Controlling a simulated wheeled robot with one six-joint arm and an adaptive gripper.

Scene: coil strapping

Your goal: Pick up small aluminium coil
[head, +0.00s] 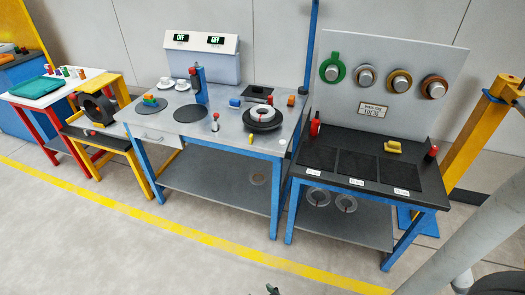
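A small light-grey coil (262,112), which looks like the aluminium one, lies flat on a larger dark disc or coil (257,123) on the right half of the middle workbench (228,135). Its dark centre hole faces up. I cannot tell how it rests on the dark piece. My grey arm link crosses the lower right corner. I cannot make out my gripper; only a small dark tip of something unclear shows at the bottom edge. Nothing is seen near the coil from my arm.
Blue and orange blocks, a red-topped post and a blue upright tool stand around the coil. A black-topped bench (370,165) with a pegged panel (385,85) is to the right. A black coil (97,108) sits on a yellow stand. The floor in front is clear.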

